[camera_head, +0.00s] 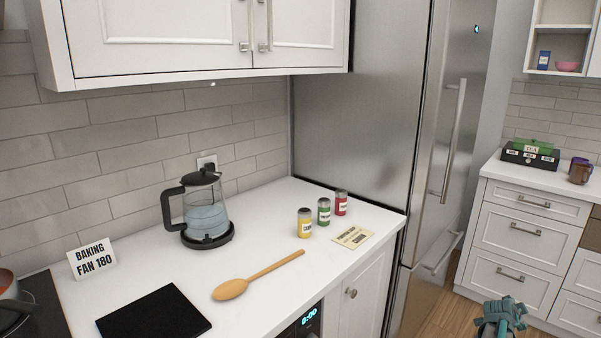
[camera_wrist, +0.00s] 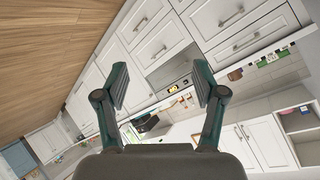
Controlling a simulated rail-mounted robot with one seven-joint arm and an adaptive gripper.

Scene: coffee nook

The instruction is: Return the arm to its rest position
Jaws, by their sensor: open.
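My gripper shows in the wrist view (camera_wrist: 161,86) with its two fingers spread apart and nothing between them. The wrist view is tilted, with the wood floor at upper left and white cabinets and drawers beyond the fingers. In the head view, a teal and grey part of my arm (camera_head: 499,313) shows at the lower right edge, over the floor in front of the white drawers. The fingertips cannot be made out there. It is apart from the counters and touches nothing that I can see.
The near white counter (camera_head: 270,215) holds a glass kettle (camera_head: 205,212), a wooden spoon (camera_head: 258,275), three spice jars (camera_head: 324,211), a black mat (camera_head: 153,315) and a sign (camera_head: 92,257). A steel fridge (camera_head: 375,100) stands behind. A tea box (camera_head: 530,154) and mugs (camera_head: 580,170) sit on the right counter.

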